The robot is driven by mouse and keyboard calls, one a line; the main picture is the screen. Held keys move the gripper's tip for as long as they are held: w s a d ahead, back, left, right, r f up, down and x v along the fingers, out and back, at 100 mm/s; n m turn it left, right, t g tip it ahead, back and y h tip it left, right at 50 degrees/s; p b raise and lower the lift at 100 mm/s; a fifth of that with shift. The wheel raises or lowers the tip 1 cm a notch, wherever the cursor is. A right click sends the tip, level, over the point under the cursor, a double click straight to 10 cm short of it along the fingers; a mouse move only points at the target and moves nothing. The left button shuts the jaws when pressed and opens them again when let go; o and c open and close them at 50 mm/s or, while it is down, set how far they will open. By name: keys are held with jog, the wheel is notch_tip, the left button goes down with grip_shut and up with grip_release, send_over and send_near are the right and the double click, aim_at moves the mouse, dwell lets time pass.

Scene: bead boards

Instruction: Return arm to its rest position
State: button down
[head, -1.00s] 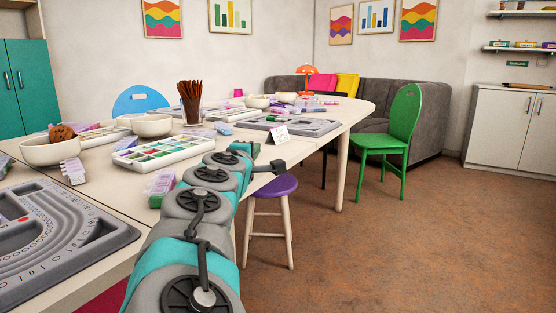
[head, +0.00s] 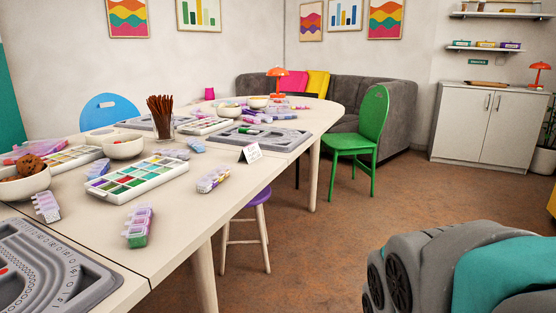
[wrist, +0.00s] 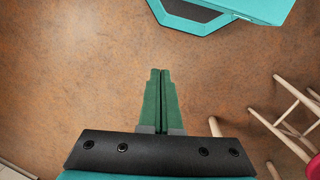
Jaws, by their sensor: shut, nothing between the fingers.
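My gripper (wrist: 160,100) shows in the wrist view with its two green fingers together and nothing between them. It points down over bare brown floor. In the head view my folded arm is at the lower right, clear of the table, and the gripper itself is not visible there. A teal and dark part of my own body shows at the top of the wrist view.
The long table (head: 195,215) with bead boards (head: 100,281), bead trays (head: 109,190) and bowls (head: 122,153) stands at the left. A purple stool (head: 262,197) is at its edge. A green chair (head: 370,141) stands beyond. The floor (head: 330,245) between is open.

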jog(key=s+a+m+g+y, duration=0.1)
jog(key=s+a, duration=0.1)
jog(key=s, duration=0.5)
jog(key=shift+s+r+m+y+p, duration=0.15)
jog(key=shift+r+m+y+p, duration=0.15)
jog(key=shift+r+m+p, duration=0.1)
